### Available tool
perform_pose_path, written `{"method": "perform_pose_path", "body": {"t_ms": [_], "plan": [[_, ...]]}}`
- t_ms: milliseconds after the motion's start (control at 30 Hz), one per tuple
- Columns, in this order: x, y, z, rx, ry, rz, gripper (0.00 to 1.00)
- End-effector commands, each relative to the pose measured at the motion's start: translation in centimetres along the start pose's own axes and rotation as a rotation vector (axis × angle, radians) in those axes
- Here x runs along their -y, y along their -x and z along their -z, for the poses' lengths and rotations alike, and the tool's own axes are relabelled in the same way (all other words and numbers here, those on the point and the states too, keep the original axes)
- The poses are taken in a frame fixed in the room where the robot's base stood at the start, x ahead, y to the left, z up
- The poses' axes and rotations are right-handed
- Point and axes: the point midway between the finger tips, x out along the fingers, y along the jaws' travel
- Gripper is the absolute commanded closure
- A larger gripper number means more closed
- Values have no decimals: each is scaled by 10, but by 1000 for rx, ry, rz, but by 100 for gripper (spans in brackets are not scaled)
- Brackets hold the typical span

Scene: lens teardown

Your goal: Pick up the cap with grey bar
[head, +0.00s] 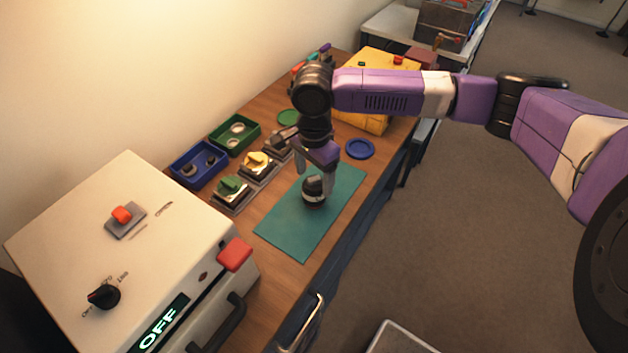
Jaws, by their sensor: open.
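A small black round piece (314,197) with a pale band and a grey raised bar on top stands on the teal mat (285,228); it appears to be the cap with grey bar, perhaps seated on a lens body, but I cannot tell where one part ends. My gripper (317,171) points down directly over it, with its fingers apart at either side of the grey top. I cannot tell whether the fingers touch it. A grey-topped block (280,144) also stands at the far end of a row, partly hidden by my arm.
A green-topped block (231,190) and a yellow-topped one (257,163) stand left of the mat. Blue tray (183,180), green tray (222,146) and blue dish (360,149) lie around. A cream machine (70,220) reading OFF fills the near left; a yellow case (362,116) stands behind.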

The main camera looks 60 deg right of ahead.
Motion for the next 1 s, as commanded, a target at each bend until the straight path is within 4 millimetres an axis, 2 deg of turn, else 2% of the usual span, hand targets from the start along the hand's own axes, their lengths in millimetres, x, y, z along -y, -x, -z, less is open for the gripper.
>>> {"method": "perform_pose_path", "body": {"t_ms": [267,500,600,867,1000], "plan": [[0,-3,0,0,1,0,26],[0,-3,0,0,1,0,73],[0,-3,0,0,1,0,89],[0,-2,0,0,1,1,89],[0,5,0,0,2,2,89]]}}
